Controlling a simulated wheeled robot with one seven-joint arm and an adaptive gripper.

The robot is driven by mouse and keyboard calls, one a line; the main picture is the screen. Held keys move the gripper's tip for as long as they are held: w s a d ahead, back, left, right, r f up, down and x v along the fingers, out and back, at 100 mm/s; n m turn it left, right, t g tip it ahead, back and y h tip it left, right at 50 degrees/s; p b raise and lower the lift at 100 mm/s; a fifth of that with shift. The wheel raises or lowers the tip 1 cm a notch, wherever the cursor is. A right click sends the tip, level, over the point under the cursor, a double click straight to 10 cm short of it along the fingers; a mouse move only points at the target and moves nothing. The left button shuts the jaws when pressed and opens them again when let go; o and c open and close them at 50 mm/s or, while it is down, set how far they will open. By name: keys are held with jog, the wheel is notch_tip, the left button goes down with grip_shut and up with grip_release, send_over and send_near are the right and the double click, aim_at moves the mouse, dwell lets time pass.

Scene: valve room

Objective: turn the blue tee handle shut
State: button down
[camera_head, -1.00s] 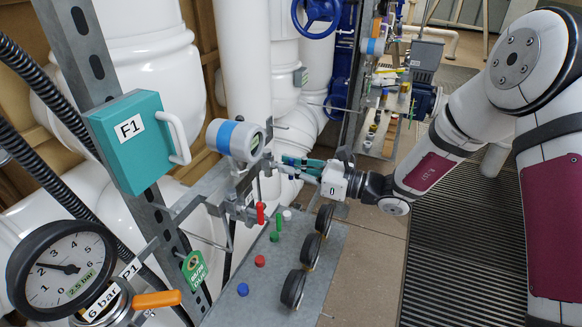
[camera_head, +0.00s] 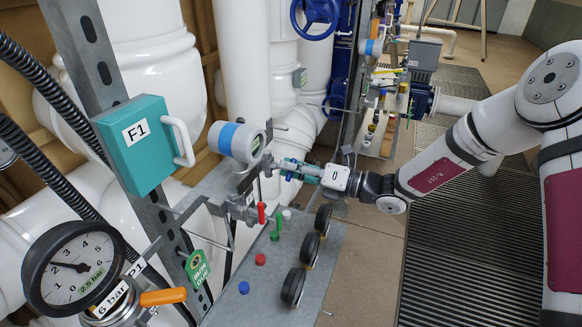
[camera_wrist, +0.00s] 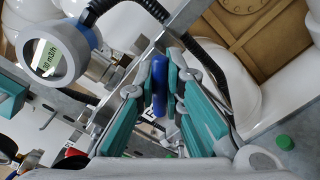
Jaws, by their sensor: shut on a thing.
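The blue tee handle (camera_wrist: 159,88) stands between the teal fingers in the wrist view, as a narrow upright blue bar. My gripper (camera_wrist: 160,72) is shut on it, with one finger on each side. In the head view my gripper (camera_head: 281,168) reaches left to the pipework below the round grey meter. There the handle is mostly hidden by the fingers. The handle's stem and valve body are hard to make out.
The grey meter with a blue band (camera_head: 236,141) sits just left of my gripper. Below is a metal shelf (camera_head: 262,306) with coloured caps and black wheels (camera_head: 292,287). A teal F1 box (camera_head: 139,143) and a pressure gauge (camera_head: 70,268) stand at left.

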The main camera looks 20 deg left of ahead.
jog(key=m, duration=0.4)
jog(key=shift+w+f+m, duration=0.1)
jog(key=shift+m, duration=0.2)
jog(key=shift+f+m, duration=0.1)
jog(key=shift+m, duration=1.6)
jog(key=c, duration=1.7)
grip_release()
jog(key=shift+d, duration=0.15)
jog(key=d, duration=0.4)
jog(key=s+d, duration=0.1)
jog(key=d, duration=0.6)
jog(key=shift+s+d, duration=0.35)
